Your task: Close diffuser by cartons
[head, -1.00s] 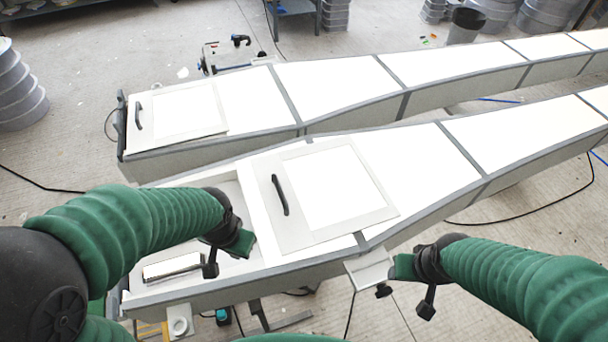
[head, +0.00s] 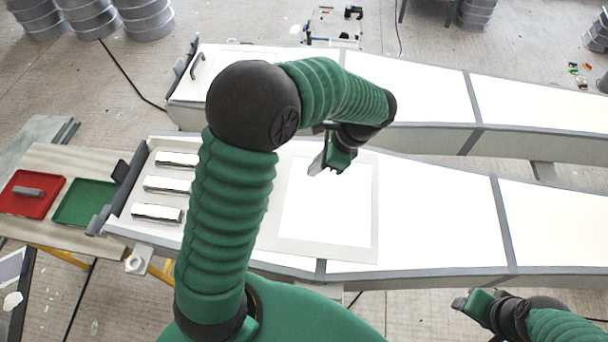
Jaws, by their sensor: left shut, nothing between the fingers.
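Two long white light boxes with grey edges cross the view, each with a framed diffuser panel. The near box's diffuser panel (head: 355,215) stands away from the box's left end, where an open compartment (head: 140,217) shows three silver bars (head: 165,185). The far box's diffuser panel has a black handle (head: 197,65) at its left end; my arm partly covers it. No cartons can be made out. My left gripper (head: 322,162) is shut and empty over the near panel's upper part; contact cannot be told. The near panel's handle is hidden. My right gripper (head: 468,300) is low right, its jaws unclear.
A bench at left holds a red tray (head: 42,207) with a grey piece in it and a green tray (head: 75,222). Grey ringed drums (head: 145,15) stand at the back left. A cable lies on the floor. The boxes' right stretches are clear.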

